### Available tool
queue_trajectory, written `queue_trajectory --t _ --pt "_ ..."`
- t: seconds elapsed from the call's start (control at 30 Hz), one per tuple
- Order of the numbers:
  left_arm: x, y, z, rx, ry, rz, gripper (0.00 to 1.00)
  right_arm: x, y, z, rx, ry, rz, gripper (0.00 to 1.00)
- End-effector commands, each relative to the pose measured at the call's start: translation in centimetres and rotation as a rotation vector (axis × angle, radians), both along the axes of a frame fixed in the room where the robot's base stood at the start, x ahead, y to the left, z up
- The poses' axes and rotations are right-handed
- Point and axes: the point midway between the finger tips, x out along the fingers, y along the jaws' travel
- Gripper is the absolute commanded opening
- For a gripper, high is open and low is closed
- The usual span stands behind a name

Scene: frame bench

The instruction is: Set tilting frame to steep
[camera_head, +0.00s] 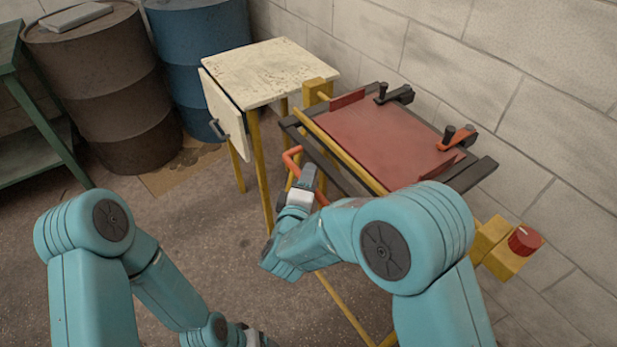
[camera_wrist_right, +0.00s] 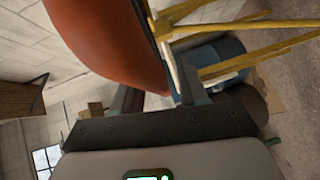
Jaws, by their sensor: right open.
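The tilting frame (camera_head: 385,140) has a red panel on dark rails, and it lies at a shallow slope on yellow legs by the wall. An orange handle bar (camera_head: 291,158) sticks out at its front left edge. My right gripper (camera_head: 309,174) is open at this handle. In the right wrist view the handle (camera_wrist_right: 100,40) looms large by the open fingers (camera_wrist_right: 157,92); I cannot tell whether it lies fully between them. My left gripper (camera_head: 252,337) is low at the bottom edge, mostly hidden, its jaws unclear.
A red knob (camera_head: 524,240) on a yellow block is at right. A cream side table (camera_head: 270,68) with a hanging flap stands left of the frame. Brown (camera_head: 110,90) and blue (camera_head: 200,45) drums stand behind. Floor at lower left is clear.

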Motion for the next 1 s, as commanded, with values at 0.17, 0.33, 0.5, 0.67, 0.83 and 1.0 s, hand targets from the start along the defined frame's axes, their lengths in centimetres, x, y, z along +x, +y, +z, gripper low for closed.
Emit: queue_trajectory --t 0.17,0.33,0.5,0.67,0.83,1.0 --pt "0.0 0.0 0.0 0.0 0.0 0.0 0.75 -0.1 0.1 0.0 0.0 0.0 0.0 0.43" --pt "0.0 0.0 0.0 0.0 0.0 0.0 0.75 -0.1 0.1 0.0 0.0 0.0 0.001 0.04" --pt "0.0 0.0 0.0 0.0 0.0 0.0 0.75 0.2 -0.1 0.0 0.0 0.0 0.001 0.0" --pt "0.0 0.0 -0.4 0.0 0.0 0.0 0.75 0.2 -0.1 -0.4 -0.008 -0.006 0.001 0.0" --pt "0.0 0.0 -1.4 0.0 0.0 0.0 0.75 0.2 -0.1 -1.5 -0.037 -0.024 0.0 0.0" --pt "0.0 0.0 -3.1 0.0 0.0 0.0 0.75 0.2 -0.1 -3.3 -0.091 -0.057 0.0 0.0"
